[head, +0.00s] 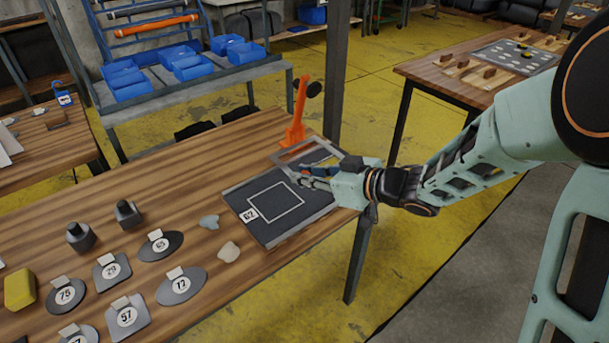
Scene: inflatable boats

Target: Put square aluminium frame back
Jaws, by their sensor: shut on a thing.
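The square aluminium frame (295,153) is a light grey square ring near the right end of the wooden table. My gripper (312,173) is shut on the frame, at its near side. The frame appears held above the far part of a dark square board (262,187). The board carries a white square outline (276,203) and a label reading 62. My gripper's fingers and wrist hide part of the frame and the board's right edge. I cannot tell whether the frame touches the board.
An orange clamp-like tool (295,115) stands just behind the frame. Pale patches (229,251) lie left of the board. Numbered dark plates (180,285), dark weights (128,213) and a yellow block (19,289) occupy the table's left.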

